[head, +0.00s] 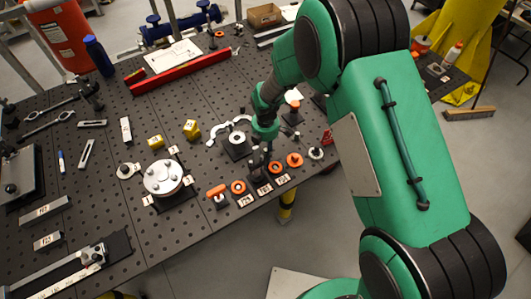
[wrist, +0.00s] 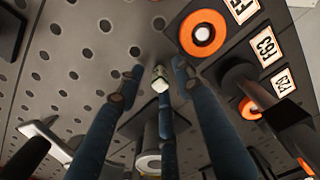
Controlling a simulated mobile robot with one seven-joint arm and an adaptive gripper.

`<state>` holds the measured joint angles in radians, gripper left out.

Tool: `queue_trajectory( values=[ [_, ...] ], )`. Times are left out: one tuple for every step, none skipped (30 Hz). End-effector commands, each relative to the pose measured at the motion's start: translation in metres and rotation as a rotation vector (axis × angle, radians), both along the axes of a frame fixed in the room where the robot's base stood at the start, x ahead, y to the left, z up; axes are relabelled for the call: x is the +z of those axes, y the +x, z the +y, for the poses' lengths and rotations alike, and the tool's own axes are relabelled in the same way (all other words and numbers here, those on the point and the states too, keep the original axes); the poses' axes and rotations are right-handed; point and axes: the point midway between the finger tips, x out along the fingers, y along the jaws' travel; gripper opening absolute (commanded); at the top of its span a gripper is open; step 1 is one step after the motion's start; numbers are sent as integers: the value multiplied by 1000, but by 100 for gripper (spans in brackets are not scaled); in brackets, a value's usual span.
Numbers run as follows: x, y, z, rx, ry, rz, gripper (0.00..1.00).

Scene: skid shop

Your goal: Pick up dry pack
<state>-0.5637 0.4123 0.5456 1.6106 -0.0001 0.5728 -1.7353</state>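A small whitish pack with dark marks, likely the dry pack (wrist: 160,79), shows in the wrist view, between and just beyond my fingertips. My gripper (wrist: 157,85) has blue fingers spread around it. A gap shows between the left fingertip and the pack; the right one is close to it, and I cannot tell whether they touch. In the head view my gripper (head: 262,160) points down over the black perforated table (head: 110,190), near its front edge. I cannot make out the pack there; the gripper seems to hide it.
Orange rings (head: 294,160) on labelled black blocks stand close to the gripper's right. A black block with a pale curved part (head: 236,139) is just left. A round metal fixture (head: 163,178) and yellow blocks (head: 191,129) are further left. A red bar (head: 180,72) lies behind.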

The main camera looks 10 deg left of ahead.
Motion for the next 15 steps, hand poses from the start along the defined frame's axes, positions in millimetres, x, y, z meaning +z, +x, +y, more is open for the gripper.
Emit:
queue_trajectory(
  values=[
    [0, 0, 0, 0, 0, 0, 36],
    [0, 0, 0, 0, 0, 0, 36],
    [0, 0, 0, 0, 0, 0, 36],
    [0, 0, 0, 0, 0, 0, 36],
    [0, 0, 0, 0, 0, 0, 36],
    [0, 0, 0, 0, 0, 0, 36],
    [0, 0, 0, 0, 0, 0, 36],
    [0, 0, 0, 0, 0, 0, 30],
    [0, 0, 0, 0, 0, 0, 22],
    [0, 0, 0, 0, 0, 0, 16],
    [0, 0, 0, 0, 0, 0, 10],
    [0, 0, 0, 0, 0, 0, 2],
    [0, 0, 0, 0, 0, 0, 2],
    [0, 0, 0, 0, 0, 0, 2],
    [0, 0, 0, 0, 0, 0, 1]
  ],
)
